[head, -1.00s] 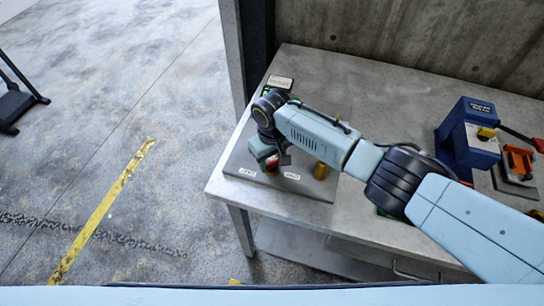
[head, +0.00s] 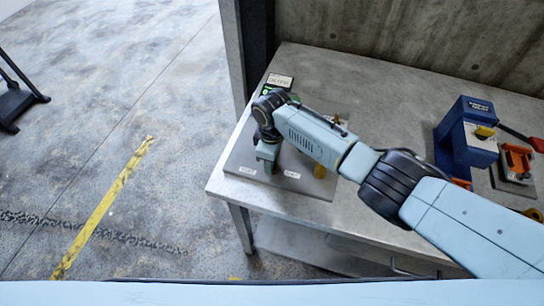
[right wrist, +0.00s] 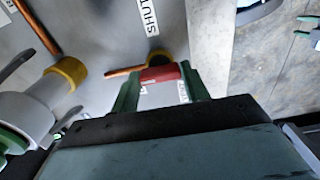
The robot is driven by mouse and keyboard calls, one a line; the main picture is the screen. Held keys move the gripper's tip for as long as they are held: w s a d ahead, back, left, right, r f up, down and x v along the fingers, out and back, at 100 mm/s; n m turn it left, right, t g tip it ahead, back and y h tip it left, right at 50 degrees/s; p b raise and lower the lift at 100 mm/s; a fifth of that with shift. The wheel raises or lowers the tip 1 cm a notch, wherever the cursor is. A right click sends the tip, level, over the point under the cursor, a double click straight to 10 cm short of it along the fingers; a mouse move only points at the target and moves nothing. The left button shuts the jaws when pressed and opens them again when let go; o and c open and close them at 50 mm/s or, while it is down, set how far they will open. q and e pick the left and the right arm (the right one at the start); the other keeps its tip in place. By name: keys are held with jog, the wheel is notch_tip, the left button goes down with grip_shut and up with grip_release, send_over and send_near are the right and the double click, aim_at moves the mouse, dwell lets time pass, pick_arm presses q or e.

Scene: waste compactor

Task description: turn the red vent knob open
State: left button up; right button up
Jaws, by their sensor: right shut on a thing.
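The red vent knob (right wrist: 160,74) is a red bar in the right wrist view, in front of a dark and brass-coloured base. My right gripper (right wrist: 160,88) has its green fingers on either side of the bar and is shut on it. In the head view my right gripper (head: 267,163) points down over the grey panel (head: 238,160) and hides the knob. A "SHUT" label (right wrist: 148,16) lies beyond the knob in the wrist view. Another label (right wrist: 183,91) shows partly by the right finger. The left gripper does not show in the head view.
A brass fitting (head: 320,170) stands close to the right of my gripper. A copper-coloured pipe (right wrist: 125,71) runs beside the knob. A blue device (head: 468,138) and an orange-red clamp (head: 517,160) stand at the table's right. The table's back middle (head: 385,100) is clear.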

jog(key=shift+r, duration=0.1)
dwell(0.4)
jog(key=o, duration=1)
notch_tip(320, 180, up, 13)
jog(key=shift+r+p, duration=0.15)
jog(key=shift+p, duration=0.3)
jog(key=shift+s, duration=0.1)
